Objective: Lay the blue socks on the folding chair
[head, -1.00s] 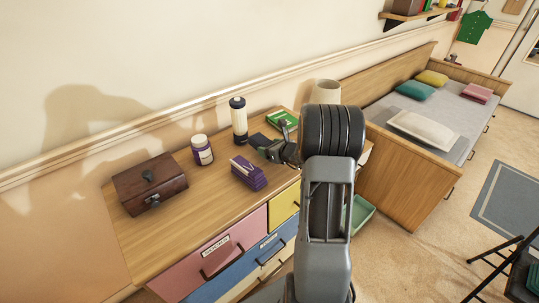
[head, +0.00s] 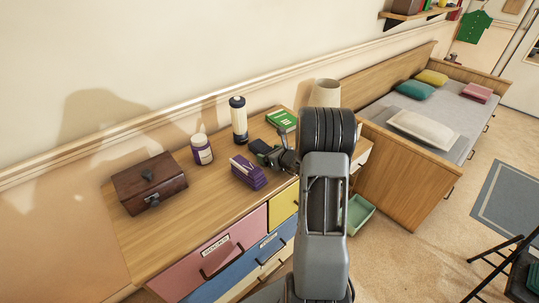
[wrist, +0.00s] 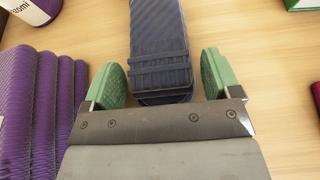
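The blue socks (wrist: 158,45) are a dark navy, ribbed, folded bundle lying on the wooden desk top in the wrist view. Their near end lies between the green finger pads of my gripper (wrist: 163,82), with a gap on each side. My gripper is open and low over the desk; it also shows in the head view (head: 265,152), where it and my arm hide most or all of the socks. The folding chair (head: 522,275) is dark and partly cut off at the lower right of the head view.
A purple ribbed bundle (head: 248,173) lies close to the left of my gripper. A purple-labelled jar (head: 202,150), a white-and-black bottle (head: 239,122), a green book (head: 281,120), a lamp (head: 326,93) and a wooden box (head: 149,183) stand on the desk. Floor between bed and chair is clear.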

